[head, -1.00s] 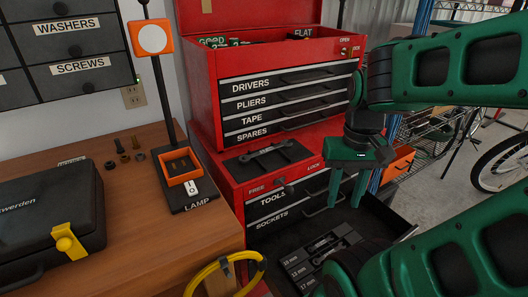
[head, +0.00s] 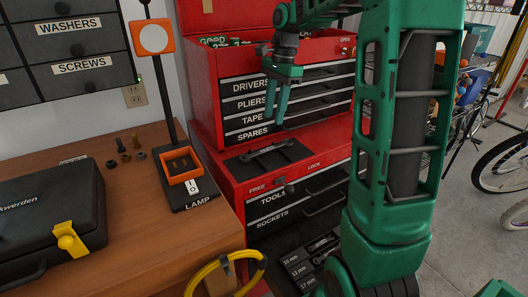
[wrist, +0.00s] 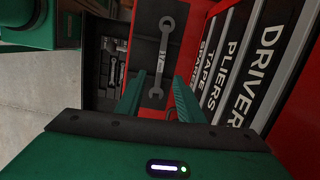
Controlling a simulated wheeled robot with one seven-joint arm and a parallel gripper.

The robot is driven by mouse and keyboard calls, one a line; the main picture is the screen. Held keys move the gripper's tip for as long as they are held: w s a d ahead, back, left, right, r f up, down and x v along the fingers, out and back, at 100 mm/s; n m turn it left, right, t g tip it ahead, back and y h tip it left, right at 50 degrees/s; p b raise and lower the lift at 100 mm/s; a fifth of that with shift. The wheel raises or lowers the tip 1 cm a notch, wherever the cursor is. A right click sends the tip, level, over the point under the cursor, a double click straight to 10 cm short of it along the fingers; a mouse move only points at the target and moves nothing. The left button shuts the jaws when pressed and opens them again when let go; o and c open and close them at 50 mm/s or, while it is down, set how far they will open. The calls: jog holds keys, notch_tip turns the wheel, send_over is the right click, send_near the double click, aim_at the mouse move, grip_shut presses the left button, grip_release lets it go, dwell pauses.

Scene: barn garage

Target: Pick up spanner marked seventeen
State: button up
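A grey double-ended spanner (head: 264,150) lies on a black tray (head: 285,156) on the lower red chest's top, in front of the upper chest. In the wrist view the spanner (wrist: 164,50) lies beyond my fingertips, with a small mark on its shaft that looks like 17. My gripper (head: 274,120) is open and empty, fingers pointing down, above and apart from the spanner. Its fingers (wrist: 156,82) also show in the wrist view. An open black drawer (head: 283,240) below holds spanners by size labels, one reading 17 mm; my arm partly covers it.
The upper red chest's drawer fronts (head: 290,92) stand close behind my gripper. A workbench (head: 150,225) at left holds a black case (head: 45,220), loose bolts and a lamp (head: 180,170). A yellow hose coil (head: 225,275) is at its edge.

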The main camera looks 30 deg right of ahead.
aim_at(267, 149)
jog(key=f, duration=0.3)
jog(key=a+f, duration=0.1)
jog(key=f, duration=0.6)
jog(key=shift+w+a+f, duration=0.15)
jog(key=shift+a+f, duration=0.1)
jog(key=shift+a, duration=0.1)
grip_shut()
